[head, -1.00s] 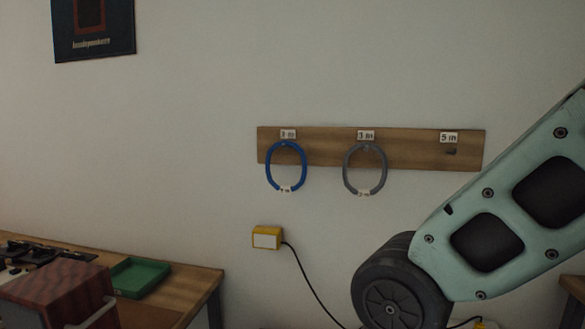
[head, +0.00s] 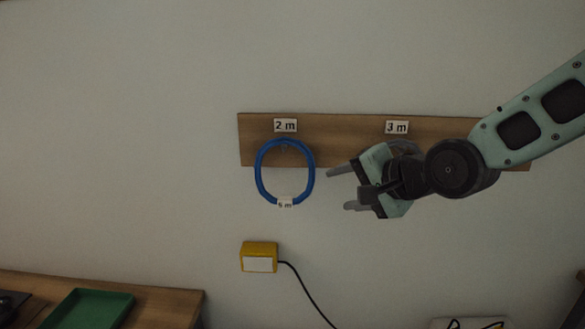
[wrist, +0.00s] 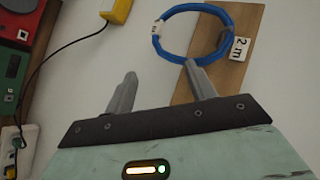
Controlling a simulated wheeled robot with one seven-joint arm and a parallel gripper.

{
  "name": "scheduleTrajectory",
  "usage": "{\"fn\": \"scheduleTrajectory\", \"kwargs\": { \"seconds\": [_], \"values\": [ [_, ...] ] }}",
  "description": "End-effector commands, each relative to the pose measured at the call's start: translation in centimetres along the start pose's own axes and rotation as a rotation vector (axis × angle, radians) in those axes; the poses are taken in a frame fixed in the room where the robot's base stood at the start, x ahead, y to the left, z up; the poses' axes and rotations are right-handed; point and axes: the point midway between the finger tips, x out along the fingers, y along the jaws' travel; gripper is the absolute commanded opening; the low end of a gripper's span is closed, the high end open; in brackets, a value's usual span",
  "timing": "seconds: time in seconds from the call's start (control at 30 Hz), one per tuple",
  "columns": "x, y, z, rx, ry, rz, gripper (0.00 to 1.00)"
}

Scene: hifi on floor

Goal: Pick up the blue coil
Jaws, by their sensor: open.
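The blue coil (head: 259,181) hangs from a peg on the wooden wall board (head: 350,155), under a "2 m" label (head: 285,125). A small white tag on the coil's lower end seems to read "5 m" or "6 m" in the head view. My gripper (head: 340,189) is open and empty, just right of the coil, with its fingers pointing left. In the wrist view the coil (wrist: 160,42) lies beyond the fingertips of my gripper (wrist: 163,70). One finger overlaps the coil's near edge there; I cannot tell whether they touch.
A grey coil (head: 405,146) under the "3 m" label (head: 397,127) is mostly hidden behind my gripper. A yellow box (head: 259,256) with a black cable is on the wall below. A green tray (head: 90,312) lies on the table at lower left. The wall left of the board is clear.

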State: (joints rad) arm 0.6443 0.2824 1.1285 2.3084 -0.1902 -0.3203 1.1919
Motion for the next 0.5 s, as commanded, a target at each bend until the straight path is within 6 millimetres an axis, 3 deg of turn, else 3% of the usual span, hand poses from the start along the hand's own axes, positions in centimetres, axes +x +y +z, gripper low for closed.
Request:
{"fn": "scheduleTrajectory", "kwargs": {
  "seconds": [0.5],
  "values": [
    [6.3, 0.1, 0.3, -0.003, -0.006, 0.003, 0.55]
  ]
}}
